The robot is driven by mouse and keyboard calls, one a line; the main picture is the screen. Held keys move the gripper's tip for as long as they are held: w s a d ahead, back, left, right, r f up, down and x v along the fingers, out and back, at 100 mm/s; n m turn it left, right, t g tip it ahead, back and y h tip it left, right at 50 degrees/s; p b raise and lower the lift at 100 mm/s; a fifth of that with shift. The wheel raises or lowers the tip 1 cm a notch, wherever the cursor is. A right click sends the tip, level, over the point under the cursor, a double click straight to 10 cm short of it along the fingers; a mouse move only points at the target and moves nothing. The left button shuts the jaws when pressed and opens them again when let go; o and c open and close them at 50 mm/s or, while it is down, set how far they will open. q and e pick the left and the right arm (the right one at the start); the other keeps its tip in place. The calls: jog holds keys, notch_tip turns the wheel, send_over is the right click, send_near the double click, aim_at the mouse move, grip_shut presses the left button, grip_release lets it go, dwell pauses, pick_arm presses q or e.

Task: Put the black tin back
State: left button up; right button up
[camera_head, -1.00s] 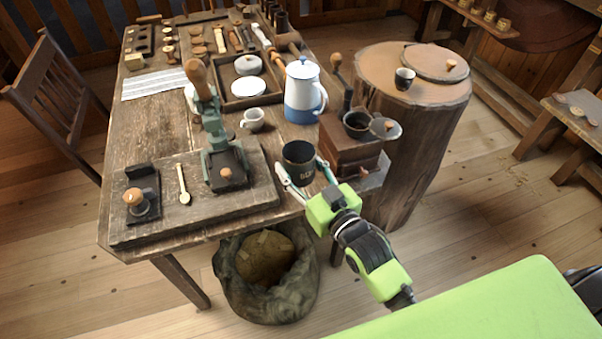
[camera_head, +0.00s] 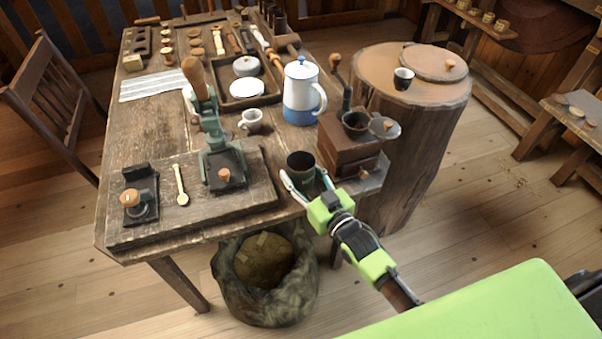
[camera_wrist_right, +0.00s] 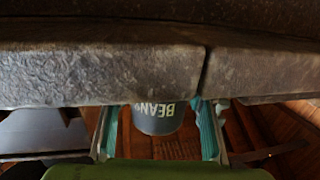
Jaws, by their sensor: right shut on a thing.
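The black tin (camera_head: 301,163), an open dark can, is at the table's front edge in the head view, beside the wooden grinder. In the wrist view the tin (camera_wrist_right: 158,119) shows a pale "BEAN" label, partly cut off and upside down, between the fingers. My right gripper (camera_head: 304,181) is shut on the tin, with a finger on each side. Its fingers (camera_wrist_right: 160,130) also show in the wrist view. I cannot tell whether the tin touches the table. My left gripper is not in view.
A wooden grinder (camera_head: 350,150) with a dark bowl stands right of the tin. A blue and white pot (camera_head: 301,95) and a white cup (camera_head: 251,120) stand behind. A green lever press (camera_head: 222,165) is to the left. A sack (camera_head: 265,285) sits below the table edge.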

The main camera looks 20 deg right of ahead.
jog(key=shift+f, duration=0.1)
jog(key=o, duration=1.2)
jog(key=shift+r, duration=0.2)
jog(key=shift+s+d+f, duration=0.1)
jog(key=shift+s+f, duration=0.05)
jog(key=shift+s, duration=0.25)
jog(key=v, duration=1.1)
jog(key=shift+s, duration=0.15)
